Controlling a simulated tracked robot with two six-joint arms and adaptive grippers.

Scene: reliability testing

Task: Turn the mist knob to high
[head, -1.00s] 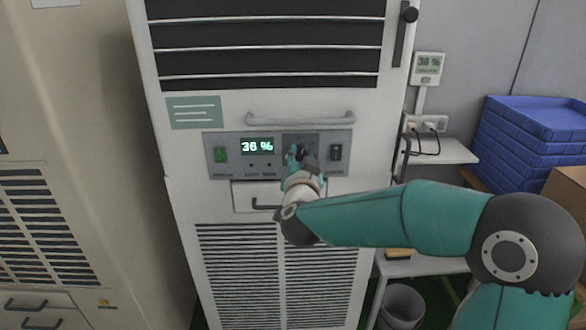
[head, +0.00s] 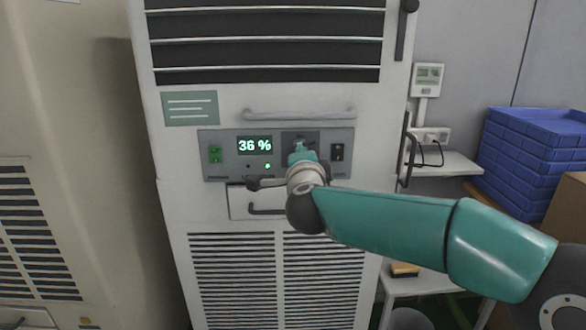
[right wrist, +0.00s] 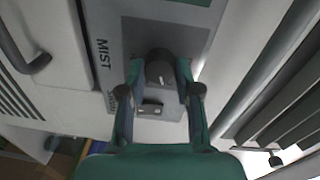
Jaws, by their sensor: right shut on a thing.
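The mist knob (right wrist: 160,68) is a dark round knob on the grey control panel (head: 222,166), beside the word MIST in the right wrist view. A pale mark shows on its face, but I cannot read the setting. My right gripper (right wrist: 161,80) is shut on the knob, one teal finger on each side. In the head view my right gripper (head: 302,150) and wrist cover the knob. The display (head: 255,145) reads 36 %. A small lamp (head: 268,166) below it glows green; its label is partly hidden. My left gripper is not in view.
A horizontal handle (head: 298,114) is above the panel and a drawer (head: 240,205) is below it. A dark rocker switch (head: 338,152) sits right of the knob. A green switch (head: 215,154) is at the panel's left. Blue trays (head: 530,150) stand far right.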

